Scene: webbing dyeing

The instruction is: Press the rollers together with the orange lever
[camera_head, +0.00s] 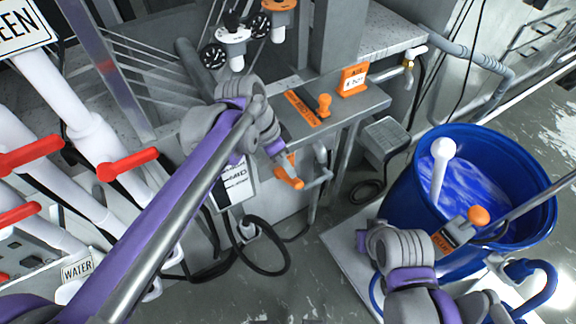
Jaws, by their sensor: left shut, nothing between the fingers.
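My left gripper (284,165) is shut and empty, reaching down in front of the bench. Its tip is right beside an orange handle (290,182) low on the front of the machine; I cannot tell whether they touch. A short upright orange lever (323,103) stands on the grey bench top beside an orange label. The pictures do not make clear which orange part works the rollers. A grey cylinder (194,66), perhaps a roller, shows behind my left arm and is partly hidden by it.
A blue tub (398,194) of blue liquid stands at the right, with an orange knob (479,215) near its front. White pipes with red handles (127,163) fill the left side. A black hose (262,268) loops on the floor.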

